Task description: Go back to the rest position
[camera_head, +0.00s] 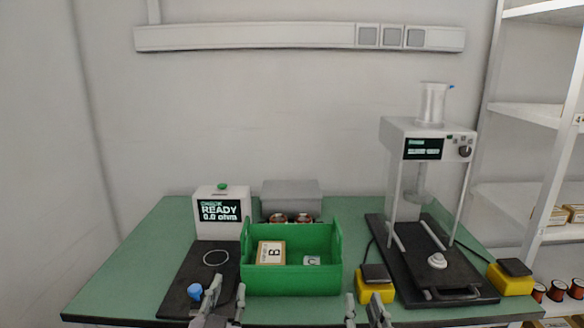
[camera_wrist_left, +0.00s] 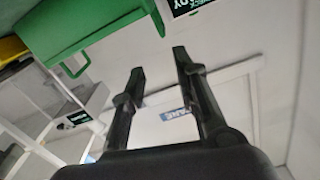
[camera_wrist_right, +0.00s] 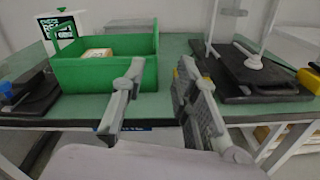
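My left gripper (camera_head: 226,296) is at the front edge of the table, in front of the black test mat and left of the green bin (camera_head: 291,281). It is open and empty; its spread fingers also show in the left wrist view (camera_wrist_left: 159,62). My right gripper (camera_head: 364,309) is at the front edge, right of the bin and near a yellow block with a black top (camera_head: 375,285). It is open and empty, and its parted fingers show in the right wrist view (camera_wrist_right: 161,66). Both wrists are low in the head view.
The green table (camera_head: 155,247) carries a tester (camera_head: 221,213) reading READY 0.0 ohm, with a blue knob (camera_head: 195,291) on its mat. A press-like machine (camera_head: 430,140) stands right. Shelves (camera_head: 530,115) are at far right.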

